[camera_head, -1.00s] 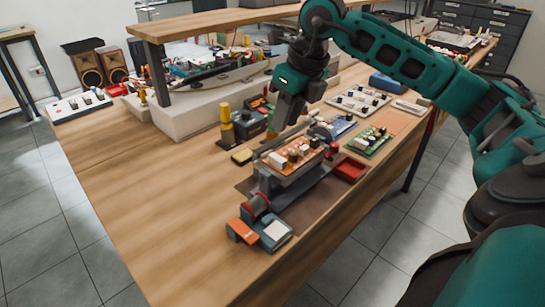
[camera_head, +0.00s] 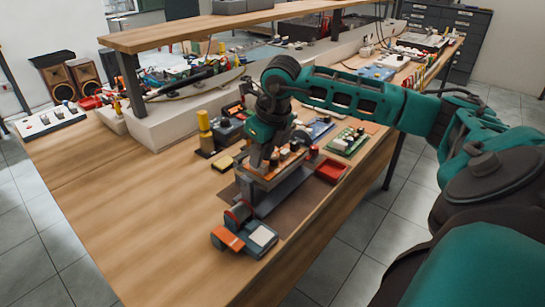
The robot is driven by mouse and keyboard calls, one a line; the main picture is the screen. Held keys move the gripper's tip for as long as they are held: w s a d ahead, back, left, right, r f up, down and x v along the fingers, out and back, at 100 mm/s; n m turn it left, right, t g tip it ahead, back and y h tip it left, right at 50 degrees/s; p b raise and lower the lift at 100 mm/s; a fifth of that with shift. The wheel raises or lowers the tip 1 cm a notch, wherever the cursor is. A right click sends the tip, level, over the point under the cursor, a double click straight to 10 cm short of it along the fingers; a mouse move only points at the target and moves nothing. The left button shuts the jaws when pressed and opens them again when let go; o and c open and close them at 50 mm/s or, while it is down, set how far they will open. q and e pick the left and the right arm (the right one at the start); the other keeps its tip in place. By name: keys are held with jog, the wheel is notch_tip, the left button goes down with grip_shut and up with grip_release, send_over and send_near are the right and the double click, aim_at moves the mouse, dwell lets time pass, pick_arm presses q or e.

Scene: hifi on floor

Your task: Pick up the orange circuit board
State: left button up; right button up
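The orange circuit board (camera_head: 284,164) lies flat on a grey vise-like holder (camera_head: 283,189) near the front edge of the wooden workbench. It bears several small components, and my gripper hides part of it. My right gripper (camera_head: 263,162) points down over the board's left part, with its fingertips at or just above the board. I cannot tell whether the fingers touch it or how far apart they are. My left gripper is not in view.
A green circuit board (camera_head: 347,141) and a red tray (camera_head: 330,171) lie to the right of the holder. A yellow-topped tool (camera_head: 204,131) stands to its left. An orange and grey device (camera_head: 246,238) lies in front.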

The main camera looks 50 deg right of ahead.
jog(key=shift+x, duration=1.05)
grip_shut()
jog(key=shift+r, duration=0.15)
